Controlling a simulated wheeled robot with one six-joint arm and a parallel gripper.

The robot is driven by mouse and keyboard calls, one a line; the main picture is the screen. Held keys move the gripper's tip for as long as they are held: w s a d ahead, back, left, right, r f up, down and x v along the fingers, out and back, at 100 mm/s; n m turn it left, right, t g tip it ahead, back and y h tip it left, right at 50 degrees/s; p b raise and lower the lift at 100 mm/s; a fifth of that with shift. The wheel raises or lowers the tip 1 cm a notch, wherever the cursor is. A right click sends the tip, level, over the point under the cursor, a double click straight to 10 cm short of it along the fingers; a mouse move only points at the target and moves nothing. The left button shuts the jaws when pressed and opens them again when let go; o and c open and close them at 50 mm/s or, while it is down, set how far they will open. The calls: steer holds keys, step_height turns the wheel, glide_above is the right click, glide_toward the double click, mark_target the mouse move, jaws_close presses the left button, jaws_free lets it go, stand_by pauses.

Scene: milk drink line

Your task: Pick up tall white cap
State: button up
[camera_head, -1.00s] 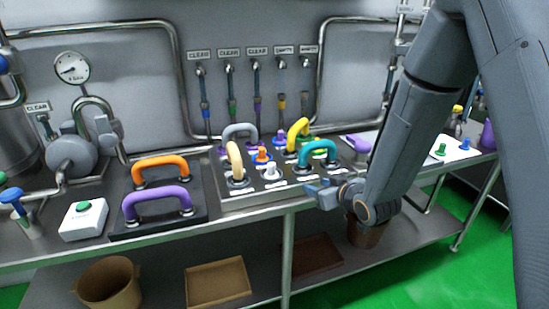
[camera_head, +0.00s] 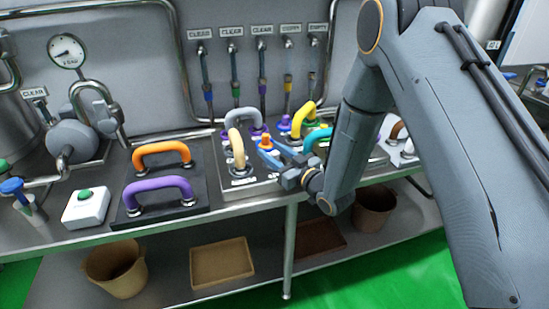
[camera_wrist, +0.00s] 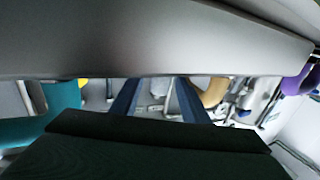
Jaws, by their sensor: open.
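My gripper (camera_head: 274,153) is open and hangs over the front of the tray of caps and handles. In the wrist view its two blue fingers (camera_wrist: 157,100) stand apart. A small white shape (camera_wrist: 159,88) shows between them, probably the tall white cap, partly cut off by dark parts of my gripper. In the head view the cap is hidden behind my gripper. An orange cap (camera_head: 265,141) stands just behind the fingers.
Beige (camera_head: 235,147), grey (camera_head: 243,115) and teal (camera_head: 316,137) arched handles stand close around my gripper. A panel with orange (camera_head: 162,152) and purple (camera_head: 158,187) handles lies to the left, beside a white box with a green button (camera_head: 85,205).

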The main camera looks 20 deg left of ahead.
steer(key=shift+p+x, duration=0.4)
steer(key=shift+x, duration=1.1)
jaws_close()
